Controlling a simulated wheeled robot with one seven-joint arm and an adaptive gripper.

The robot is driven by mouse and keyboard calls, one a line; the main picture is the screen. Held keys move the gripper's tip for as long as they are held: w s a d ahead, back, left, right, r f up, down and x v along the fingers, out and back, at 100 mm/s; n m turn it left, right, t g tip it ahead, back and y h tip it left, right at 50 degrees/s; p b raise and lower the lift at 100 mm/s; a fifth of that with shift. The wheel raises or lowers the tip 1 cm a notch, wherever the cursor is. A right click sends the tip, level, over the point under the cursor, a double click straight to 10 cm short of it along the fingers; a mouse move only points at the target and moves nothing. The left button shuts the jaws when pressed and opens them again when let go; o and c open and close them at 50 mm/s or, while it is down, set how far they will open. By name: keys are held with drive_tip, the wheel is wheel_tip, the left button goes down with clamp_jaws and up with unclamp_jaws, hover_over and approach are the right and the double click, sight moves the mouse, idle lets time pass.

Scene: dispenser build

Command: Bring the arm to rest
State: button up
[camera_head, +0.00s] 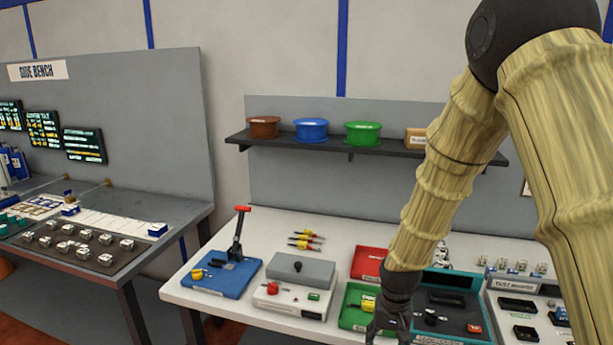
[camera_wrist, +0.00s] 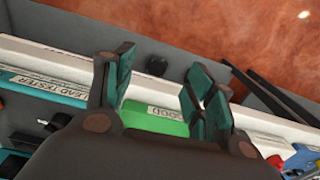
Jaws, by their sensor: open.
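My arm reaches down from the upper right in the head view. My gripper (camera_head: 388,325) hangs low at the bench's front, by the right side of the green tray (camera_head: 350,318). In the wrist view my gripper (camera_wrist: 160,85) shows two teal-padded fingers spread apart with nothing between them. The green tray's labelled edge (camera_wrist: 150,118) shows beyond and between the fingers. A yellow part (camera_head: 368,304) lies in the tray, partly beside my gripper. Whether my fingers touch the tray cannot be told.
A red tray (camera_head: 368,262) lies behind. The teal lead tester (camera_head: 455,318) stands close on the right. A grey-white device (camera_head: 296,290) and a blue base with a red-handled lever (camera_head: 222,275) are left. A shelf (camera_head: 275,141) with coloured spools spans the back.

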drive_tip(key=s+f, duration=0.5)
drive_tip(key=f, duration=0.5)
drive_tip(key=s+d+f, duration=0.1)
drive_tip(key=s+f, duration=0.4)
drive_tip(key=s, duration=0.4)
drive_tip(key=s+d+f+n, duration=0.1)
drive_tip(key=s+f, duration=0.5)
drive_tip(key=s, duration=0.3)
drive_tip(key=s+d+f+n, duration=0.1)
drive_tip(key=s+f, duration=0.5)
drive_tip(key=s, duration=0.3)
drive_tip(key=shift+s+d, duration=0.25)
